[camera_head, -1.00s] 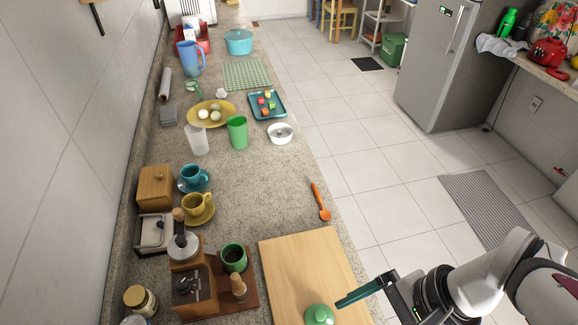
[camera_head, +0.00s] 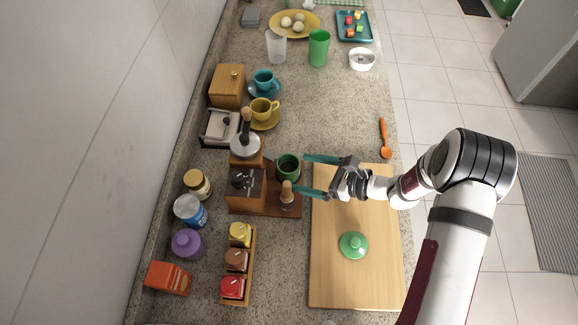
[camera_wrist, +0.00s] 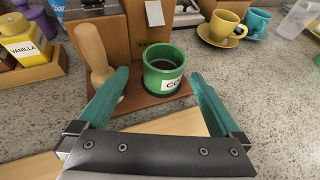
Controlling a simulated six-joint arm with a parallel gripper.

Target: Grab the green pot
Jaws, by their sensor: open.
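The green pot (camera_head: 288,167) stands upright on a small brown wooden board, open at the top with dark contents. In the wrist view the green pot (camera_wrist: 160,84) shows a white label starting "CO". My gripper (camera_head: 307,175) is open and empty, its two teal fingers pointing at the pot from the right. In the wrist view the pot is ahead between the fingertips, nearer the right one; I cannot tell if either touches it. A green lid with a knob (camera_head: 353,245) lies on the large cutting board (camera_head: 340,285).
A wooden-handled tamper (camera_head: 287,190) stands close to the pot, by the near finger. It also shows in the wrist view (camera_wrist: 92,50). A coffee grinder (camera_head: 246,182) is left of the pot. Yellow cup (camera_head: 264,108) and spice jars (camera_head: 236,258) stand farther off.

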